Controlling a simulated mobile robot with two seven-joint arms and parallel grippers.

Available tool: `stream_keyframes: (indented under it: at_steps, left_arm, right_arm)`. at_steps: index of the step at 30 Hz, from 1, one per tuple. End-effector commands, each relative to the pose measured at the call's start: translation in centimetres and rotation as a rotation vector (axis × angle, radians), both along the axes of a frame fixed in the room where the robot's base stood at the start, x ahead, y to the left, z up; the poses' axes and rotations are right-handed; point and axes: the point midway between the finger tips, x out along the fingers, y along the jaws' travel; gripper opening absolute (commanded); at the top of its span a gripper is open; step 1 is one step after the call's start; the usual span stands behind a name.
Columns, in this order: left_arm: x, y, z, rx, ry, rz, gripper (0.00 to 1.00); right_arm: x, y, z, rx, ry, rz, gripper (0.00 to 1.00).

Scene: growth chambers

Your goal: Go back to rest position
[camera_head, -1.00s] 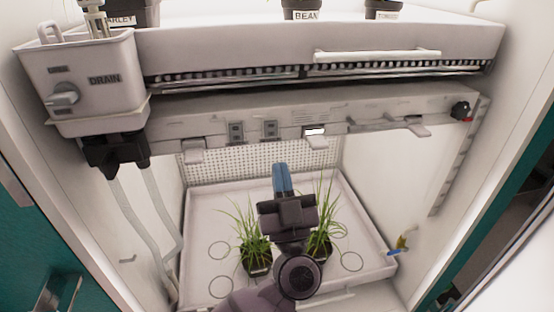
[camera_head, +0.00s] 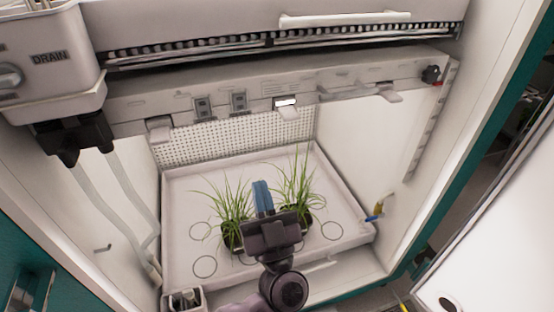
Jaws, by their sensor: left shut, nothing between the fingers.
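My left gripper (camera_head: 262,198) comes up from the bottom middle of the head view. Its blue fingers are together with nothing between them. It is in front of the white tray (camera_head: 180,265) in the lower chamber and hides part of the tray's middle. A grassy plant in a dark pot (camera_head: 230,210) stands on the tray to the left of the gripper. A second grassy plant (camera_head: 298,185) stands to its right, its pot partly hidden. My right gripper is out of view.
The drain box (camera_head: 50,58) with its hoses (camera_head: 122,205) is at the left. An upper shelf with a white handle (camera_head: 345,19) overhangs the chamber. A blue-and-yellow valve (camera_head: 375,211) is on the right wall. A small container (camera_head: 183,300) is at the lower left. A white door panel (camera_head: 490,250) is at the right.

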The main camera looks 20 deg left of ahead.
Motion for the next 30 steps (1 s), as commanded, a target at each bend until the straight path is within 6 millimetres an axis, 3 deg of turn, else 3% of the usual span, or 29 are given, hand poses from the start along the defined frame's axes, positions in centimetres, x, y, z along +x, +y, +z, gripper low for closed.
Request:
stream_keyframes:
  at_steps: [8, 14, 19, 25, 30]
  left_arm:
    - [0.3, -0.4, 0.0, -0.042, -0.021, -0.080, 0.00]
    - [2.0, -3.9, 0.1, -0.071, -0.014, -0.438, 0.00]
    - [3.0, -6.0, -0.7, -0.066, 0.103, -0.712, 0.00]
    - [2.0, -5.1, -4.6, -0.103, 0.395, -0.879, 0.00]
    - [-1.2, -1.0, -9.8, -0.186, 0.719, -0.864, 0.00]
  right_arm:
    - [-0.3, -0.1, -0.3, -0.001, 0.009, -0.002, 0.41]
    - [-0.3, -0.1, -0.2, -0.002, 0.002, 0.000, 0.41]
    - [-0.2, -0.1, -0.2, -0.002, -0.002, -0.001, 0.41]
    - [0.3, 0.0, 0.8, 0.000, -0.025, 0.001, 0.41]
    - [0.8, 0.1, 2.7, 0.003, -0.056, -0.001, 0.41]
